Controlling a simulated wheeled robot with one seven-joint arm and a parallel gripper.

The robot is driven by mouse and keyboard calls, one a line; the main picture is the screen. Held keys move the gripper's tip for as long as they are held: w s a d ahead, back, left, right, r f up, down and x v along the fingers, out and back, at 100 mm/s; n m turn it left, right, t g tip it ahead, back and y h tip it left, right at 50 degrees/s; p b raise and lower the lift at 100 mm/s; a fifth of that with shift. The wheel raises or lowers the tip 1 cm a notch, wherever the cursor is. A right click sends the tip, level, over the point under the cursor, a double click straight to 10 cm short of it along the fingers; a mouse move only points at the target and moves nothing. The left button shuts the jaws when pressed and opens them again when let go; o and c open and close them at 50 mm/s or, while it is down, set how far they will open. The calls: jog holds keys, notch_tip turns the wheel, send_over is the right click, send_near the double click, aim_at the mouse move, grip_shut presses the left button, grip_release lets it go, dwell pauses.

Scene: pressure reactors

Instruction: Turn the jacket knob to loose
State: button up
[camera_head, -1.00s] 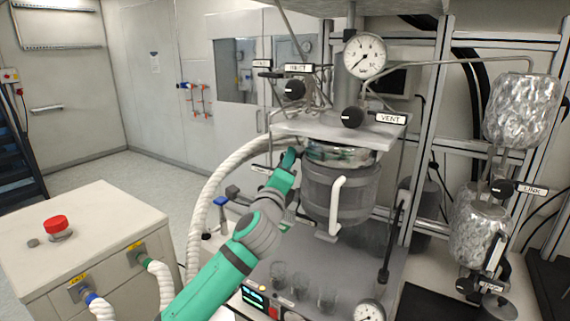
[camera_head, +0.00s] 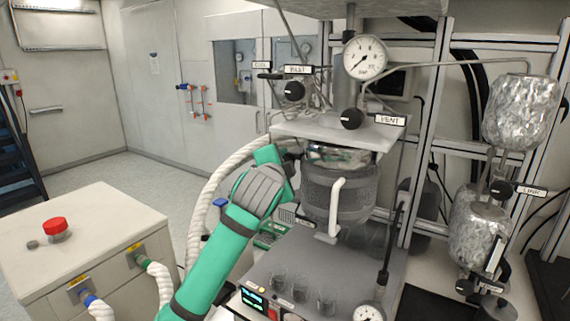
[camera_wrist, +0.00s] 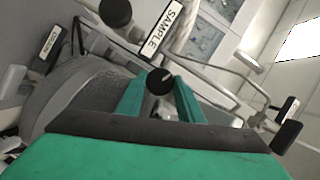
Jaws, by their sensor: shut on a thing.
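In the wrist view, my gripper (camera_wrist: 160,94) has its two green fingers closed on either side of a small round black knob (camera_wrist: 160,81). No label on this knob is readable, so I cannot tell from it whether it is the jacket knob. In the head view, my green arm reaches to the left side of the grey reactor vessel (camera_head: 340,190). My fingers and the held knob cannot be made out there, behind the arm.
A SAMPLE label (camera_wrist: 163,28) and another black knob (camera_wrist: 115,12) are above the held one. A further black knob (camera_wrist: 287,137) is at right. In the head view, the VENT knob (camera_head: 352,118) and a white hose (camera_head: 205,200) are near my arm.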

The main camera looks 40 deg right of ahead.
jog(key=shift+r+n+g, duration=0.15)
jog(key=shift+n+g, duration=0.65)
jog(key=shift+n, duration=0.9)
jog(key=o, duration=0.8)
jog(key=v, duration=1)
jog(key=shift+s+a+r, duration=0.2)
jog(key=shift+a, duration=0.1)
